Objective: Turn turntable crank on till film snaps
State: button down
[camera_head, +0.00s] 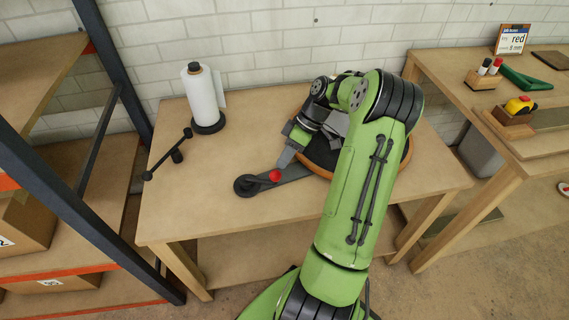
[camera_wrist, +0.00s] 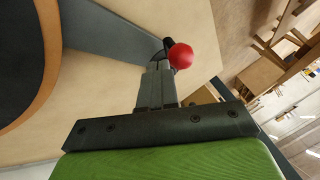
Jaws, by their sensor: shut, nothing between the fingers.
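The turntable (camera_head: 404,160) is a dark disc with an orange-brown rim, largely hidden behind my green arm; its rim also shows in the wrist view (camera_wrist: 52,62). A grey flat bar (camera_head: 298,172) runs left from it to a round dark hub (camera_head: 246,186). A red crank knob (camera_head: 275,175) stands near that hub. My gripper (camera_head: 285,160) is low over the bar, its fingers just beside the red knob. In the wrist view the fingers (camera_wrist: 157,72) are shut and empty, with the knob (camera_wrist: 181,56) at their tips; I cannot tell if they touch. A white film roll (camera_head: 203,97) stands upright on a black base.
A black rod tool (camera_head: 167,155) lies at the table's left. The table's front left (camera_head: 190,215) is clear. A dark shelf post (camera_head: 120,75) stands left. A right-hand bench holds a green wedge (camera_head: 526,78), a marker block (camera_head: 484,79) and a yellow-red item (camera_head: 520,105).

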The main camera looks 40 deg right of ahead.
jog(key=shift+s+a, duration=0.1)
jog(key=shift+a, duration=0.1)
dwell(0.3)
jog(key=shift+s+a+m+t, duration=0.2)
jog(key=shift+s+m+t, duration=0.05)
jog(key=shift+m+t, duration=0.05)
